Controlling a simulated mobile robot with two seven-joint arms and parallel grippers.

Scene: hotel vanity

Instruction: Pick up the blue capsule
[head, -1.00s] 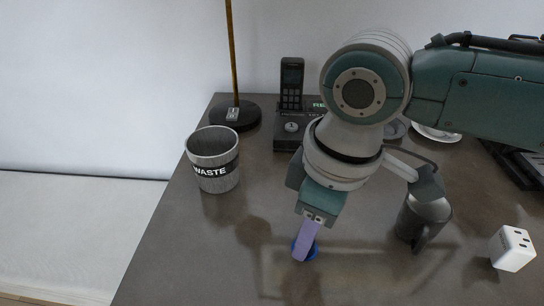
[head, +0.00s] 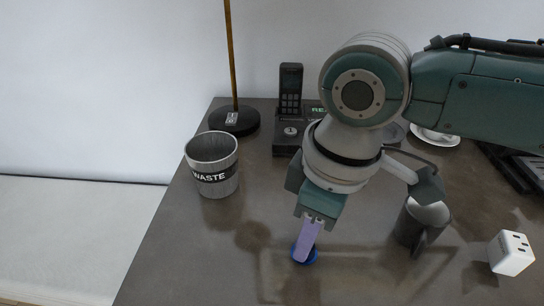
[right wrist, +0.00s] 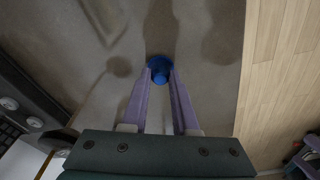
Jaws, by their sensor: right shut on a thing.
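The blue capsule (head: 312,258) is small, round and dark blue, low on the brown vanity top in the head view. In the right wrist view the capsule (right wrist: 160,72) sits between the tips of the two lilac fingers. My right gripper (head: 304,257) points down and is shut on the capsule, at the level of the vanity top. In the head view its finger hides part of the capsule.
A grey waste bin (head: 213,166) stands to the left. A dark mug (head: 409,226) and a white power adapter (head: 511,253) stand to the right. A phone (head: 290,90) and the lamp base (head: 236,121) are behind. The vanity top just left of the capsule is clear.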

